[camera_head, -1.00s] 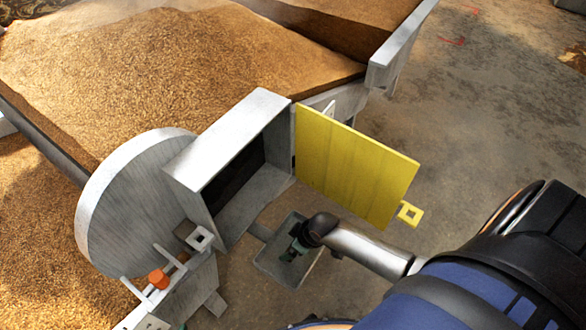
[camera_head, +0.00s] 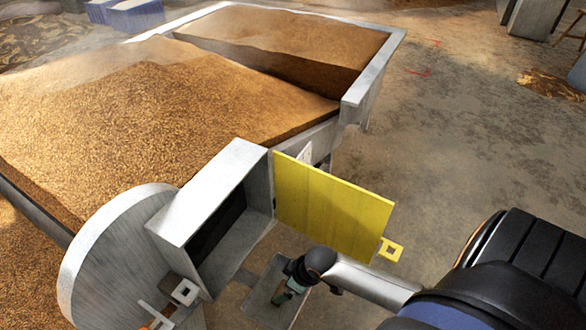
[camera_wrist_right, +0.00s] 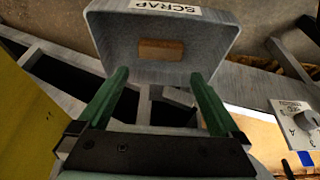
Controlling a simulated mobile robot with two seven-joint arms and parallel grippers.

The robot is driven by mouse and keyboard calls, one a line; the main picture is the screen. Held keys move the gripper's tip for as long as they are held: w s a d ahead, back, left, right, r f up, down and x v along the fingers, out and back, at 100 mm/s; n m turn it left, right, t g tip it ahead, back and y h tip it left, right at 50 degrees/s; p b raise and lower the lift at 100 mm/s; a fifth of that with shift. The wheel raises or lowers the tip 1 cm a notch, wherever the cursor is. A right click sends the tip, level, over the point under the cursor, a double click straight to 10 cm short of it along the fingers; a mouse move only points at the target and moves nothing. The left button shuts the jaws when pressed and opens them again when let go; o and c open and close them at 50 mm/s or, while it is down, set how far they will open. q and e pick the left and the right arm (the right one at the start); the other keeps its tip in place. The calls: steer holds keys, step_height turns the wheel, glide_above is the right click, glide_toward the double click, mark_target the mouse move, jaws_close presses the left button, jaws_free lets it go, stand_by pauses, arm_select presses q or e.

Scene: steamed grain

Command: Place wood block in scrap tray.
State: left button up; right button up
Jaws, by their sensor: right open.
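The scrap tray (camera_wrist_right: 105,35) is a grey tray with a white "SCRAP" label, seen in the right wrist view; its rim also shows in the head view (camera_head: 256,309). The brown wood block (camera_wrist_right: 161,49) lies inside it on the tray floor. My right gripper (camera_wrist_right: 160,80) has its two green fingers spread wide with nothing between them, at the tray's near side and apart from the block. In the head view the right gripper (camera_head: 285,292) is over the tray, and the block cannot be made out there. My left gripper is not in view.
An open grey metal box (camera_head: 208,205) with a yellow door (camera_head: 333,207) swung out stands beside the tray. A large grain bin (camera_head: 150,110) fills the back left. A round grey disc (camera_head: 105,250) is at the left.

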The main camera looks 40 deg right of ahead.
steer(key=s+a+r+m+t+y+p, duration=0.1)
steer(key=s+a+r+m+t, duration=0.1)
steer(key=s+a+r+t, duration=0.3)
steer(key=shift+s+a+r, duration=0.4)
steer(key=shift+a+r, duration=0.3)
steer(key=shift+a, duration=1.05)
